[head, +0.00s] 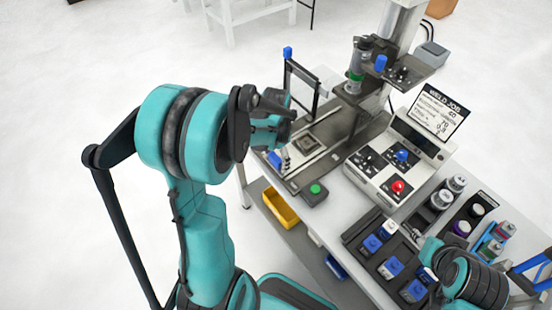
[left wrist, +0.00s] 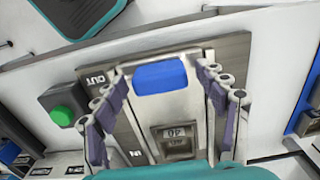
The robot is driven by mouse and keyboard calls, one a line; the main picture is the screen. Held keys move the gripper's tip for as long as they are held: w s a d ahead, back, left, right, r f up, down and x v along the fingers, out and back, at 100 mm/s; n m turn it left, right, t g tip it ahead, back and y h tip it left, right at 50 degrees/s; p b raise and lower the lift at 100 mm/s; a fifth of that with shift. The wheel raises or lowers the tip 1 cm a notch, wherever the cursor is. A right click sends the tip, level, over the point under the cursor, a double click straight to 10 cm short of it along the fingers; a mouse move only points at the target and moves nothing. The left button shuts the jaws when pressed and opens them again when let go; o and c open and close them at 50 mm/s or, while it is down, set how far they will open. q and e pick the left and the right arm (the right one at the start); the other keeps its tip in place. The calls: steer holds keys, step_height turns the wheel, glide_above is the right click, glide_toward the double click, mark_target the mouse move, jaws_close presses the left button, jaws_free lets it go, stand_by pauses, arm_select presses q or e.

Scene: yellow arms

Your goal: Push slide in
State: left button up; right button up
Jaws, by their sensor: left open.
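The slide (left wrist: 172,112) is a metal plate with a blue handle (left wrist: 160,77) at one end and a square pocket holding a small marked part. It lies in a grey track labelled OUT and IN, with the handle near the OUT label. In the head view the blue handle (head: 274,160) is at the near-left end of the track. My left gripper (left wrist: 161,74) is open, one finger on each side of the handle. I cannot tell whether the fingers touch it. In the head view my left gripper (head: 283,153) is partly hidden by my arm. My right arm shows at bottom right; its jaws are unclear.
A green button box (head: 315,190) sits beside the track. A press column (head: 362,105) stands beyond the slide. A control box (head: 400,165) with knobs and a red button is to the right, with trays of blue parts nearer. A yellow bin (head: 280,208) sits below.

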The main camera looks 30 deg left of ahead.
arm_select(q)
jaws_close()
steer(key=w+d, duration=0.2)
steer(key=w, duration=0.4)
steer(key=w+d, duration=0.3)
steer(key=w, duration=0.2)
steer(key=w+d, duration=0.2)
steer(key=w, duration=0.4)
steer(key=shift+w+d, duration=0.15)
steer(key=shift+w, duration=0.3)
jaws_free()
steer(key=shift+w+d, duration=0.1)
